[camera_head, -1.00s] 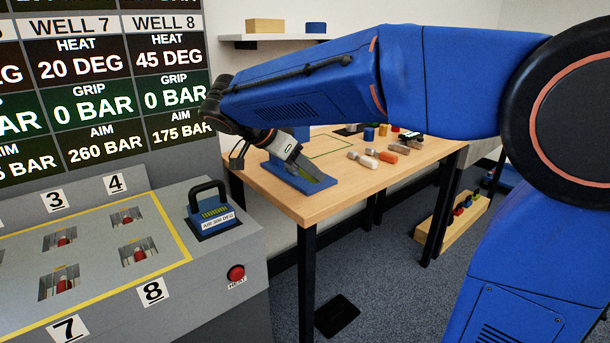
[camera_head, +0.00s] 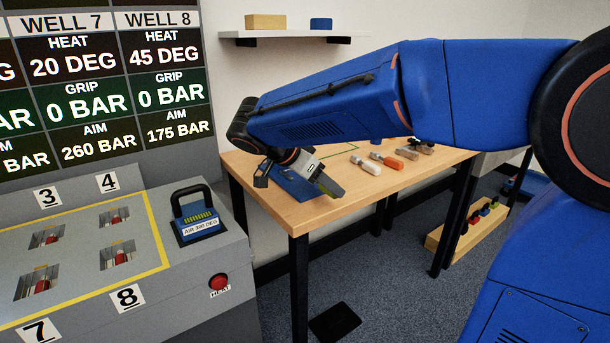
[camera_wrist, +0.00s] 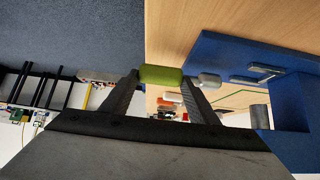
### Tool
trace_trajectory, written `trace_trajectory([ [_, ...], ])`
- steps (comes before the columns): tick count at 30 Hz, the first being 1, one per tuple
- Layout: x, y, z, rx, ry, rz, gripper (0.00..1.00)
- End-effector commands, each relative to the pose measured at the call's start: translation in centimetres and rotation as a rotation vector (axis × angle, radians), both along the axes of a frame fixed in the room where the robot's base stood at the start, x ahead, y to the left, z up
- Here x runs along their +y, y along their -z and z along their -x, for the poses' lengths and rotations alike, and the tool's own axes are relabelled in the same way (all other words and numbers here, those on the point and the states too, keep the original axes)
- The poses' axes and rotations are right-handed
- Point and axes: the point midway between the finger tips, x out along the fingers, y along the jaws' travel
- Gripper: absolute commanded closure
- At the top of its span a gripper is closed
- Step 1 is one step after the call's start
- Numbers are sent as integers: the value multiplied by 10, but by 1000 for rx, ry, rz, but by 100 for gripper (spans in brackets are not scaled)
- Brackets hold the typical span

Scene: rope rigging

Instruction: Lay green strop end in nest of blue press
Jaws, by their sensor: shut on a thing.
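My gripper (camera_head: 326,182) is shut on the green strop end (camera_wrist: 161,75), which lies crosswise between the two fingertips in the wrist view. In the head view my gripper is above the table's near edge, beside the blue press (camera_head: 288,186). The press stands on the near left part of the table, partly hidden behind my gripper. In the wrist view the press (camera_wrist: 232,52) is right of the green end, apart from it, with grey metal pieces on its plate. I cannot make out its nest clearly.
Orange (camera_head: 386,160) and pale (camera_head: 365,165) pieces lie farther back on the wooden table (camera_head: 305,212). A grey well console (camera_head: 150,270) with a blue handled block (camera_head: 196,220) stands left. A wooden rack (camera_head: 465,228) is on the floor at right.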

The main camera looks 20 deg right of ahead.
Motion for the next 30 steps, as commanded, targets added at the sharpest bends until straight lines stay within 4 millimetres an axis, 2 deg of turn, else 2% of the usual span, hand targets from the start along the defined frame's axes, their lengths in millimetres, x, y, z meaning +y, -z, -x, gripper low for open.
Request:
trace_trajectory([
  [3,7,0,-23,1,1,0,75],
  [7,13,0,-40,0,0,0,75],
  [17,19,0,-58,0,0,0,75],
  [25,29,0,-89,0,0,0,75],
  [30,28,15,-86,1,-1,-1,75],
])
